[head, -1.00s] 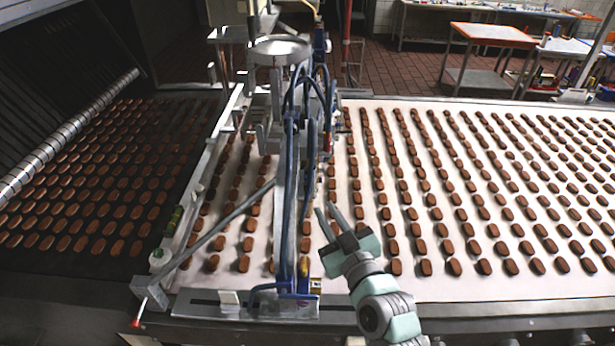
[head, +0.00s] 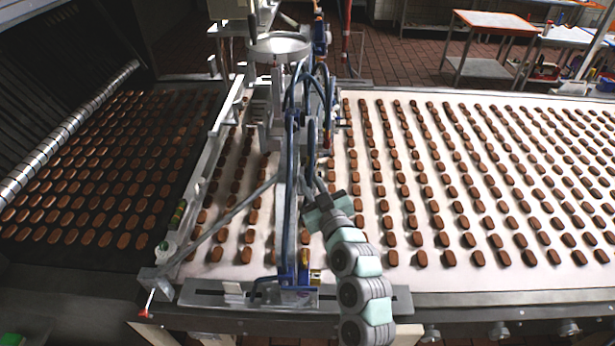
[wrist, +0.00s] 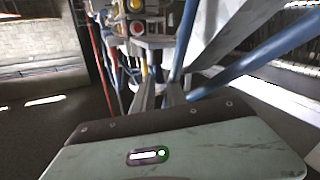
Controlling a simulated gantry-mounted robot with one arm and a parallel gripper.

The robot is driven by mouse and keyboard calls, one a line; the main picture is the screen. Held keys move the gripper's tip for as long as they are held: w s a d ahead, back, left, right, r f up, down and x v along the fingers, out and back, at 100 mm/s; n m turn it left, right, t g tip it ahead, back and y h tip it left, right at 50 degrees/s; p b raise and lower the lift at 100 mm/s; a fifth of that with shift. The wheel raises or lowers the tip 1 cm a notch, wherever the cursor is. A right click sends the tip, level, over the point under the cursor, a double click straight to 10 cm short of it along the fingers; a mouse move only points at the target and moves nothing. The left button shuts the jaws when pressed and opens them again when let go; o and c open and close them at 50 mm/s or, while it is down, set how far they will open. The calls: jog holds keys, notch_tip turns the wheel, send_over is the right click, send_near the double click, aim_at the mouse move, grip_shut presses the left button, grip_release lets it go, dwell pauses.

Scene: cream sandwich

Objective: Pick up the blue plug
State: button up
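I cannot pick out the blue plug with certainty among the blue hoses and fittings of the machine. Blue parts show at the top of the machine (head: 320,42) and at its near foot (head: 272,284). My gripper (head: 314,178) is just right of the machine's upright blue-grey bar, over the belt, its fingertips close to the hoses. In the wrist view my gripper (wrist: 163,78) has its two fingers apart, with no object clearly held. Red and yellow round buttons (wrist: 137,17) show ahead, and a blue hose (wrist: 185,42) runs by the right finger.
Rows of brown biscuits lie on the white belt (head: 357,190) and on the dark conveyor (head: 30,255) at left. A diagonal metal rod (head: 225,222) and a front metal plate (head: 210,292) flank the machine. Orange-edged tables (head: 492,28) stand behind.

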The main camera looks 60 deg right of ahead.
jog(key=shift+c, duration=0.6)
grip_shut()
jog(key=shift+r, duration=0.1)
